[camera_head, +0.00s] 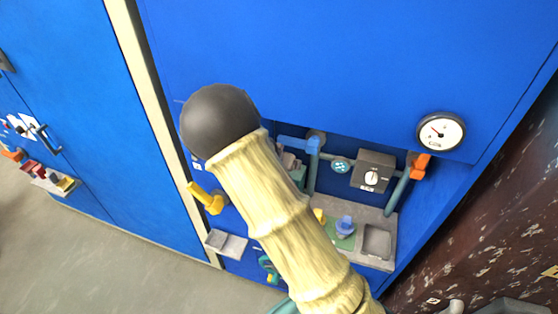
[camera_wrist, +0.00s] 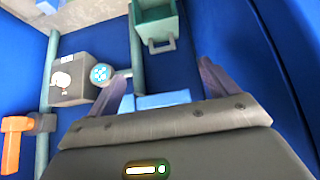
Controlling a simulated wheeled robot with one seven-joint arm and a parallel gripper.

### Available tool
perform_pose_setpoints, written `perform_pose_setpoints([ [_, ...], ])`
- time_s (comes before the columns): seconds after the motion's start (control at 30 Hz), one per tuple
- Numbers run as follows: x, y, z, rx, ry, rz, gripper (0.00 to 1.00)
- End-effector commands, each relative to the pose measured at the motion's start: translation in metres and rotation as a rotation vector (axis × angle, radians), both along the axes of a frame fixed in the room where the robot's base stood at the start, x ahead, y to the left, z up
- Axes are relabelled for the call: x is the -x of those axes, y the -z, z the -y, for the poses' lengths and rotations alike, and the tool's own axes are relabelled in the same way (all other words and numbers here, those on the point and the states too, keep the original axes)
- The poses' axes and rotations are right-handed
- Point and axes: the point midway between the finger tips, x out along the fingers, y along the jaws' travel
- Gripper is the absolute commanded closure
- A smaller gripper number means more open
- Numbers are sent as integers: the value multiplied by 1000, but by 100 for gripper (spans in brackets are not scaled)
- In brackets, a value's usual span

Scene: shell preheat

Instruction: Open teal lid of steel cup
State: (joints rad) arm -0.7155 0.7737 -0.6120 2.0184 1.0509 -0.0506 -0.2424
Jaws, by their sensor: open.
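I cannot make out a steel cup with a teal lid for sure in either view. A teal box-like piece with a small loop handle (camera_wrist: 155,27) shows at the top of the wrist view, ahead of my fingers. In the head view a teal piece (camera_head: 298,175) shows partly behind my arm, beside grey-brown blocks. My gripper (camera_wrist: 164,68) is open, its two fingers wide apart with nothing held between them. A light blue bar (camera_wrist: 155,101) lies just beyond the fingers. In the head view my arm hides the gripper.
A grey box with a white dial (camera_head: 371,173) and a round teal-and-white disc (camera_head: 340,165) sit on pipes in the blue recess. An orange handle (camera_head: 420,166) is right, a yellow handle (camera_head: 207,198) left. A grey shelf (camera_head: 345,258) lies below, a gauge (camera_head: 440,132) above.

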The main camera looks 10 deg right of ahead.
Motion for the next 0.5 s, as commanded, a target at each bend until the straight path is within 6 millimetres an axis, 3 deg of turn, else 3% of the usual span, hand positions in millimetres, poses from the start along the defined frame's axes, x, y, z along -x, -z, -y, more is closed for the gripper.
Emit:
perform_pose_setpoints([
  [0.37, 3, -4, -1, 1, 1, 0, 17],
  [0.5, 7, -6, 2, -8, -2, -11, 44],
])
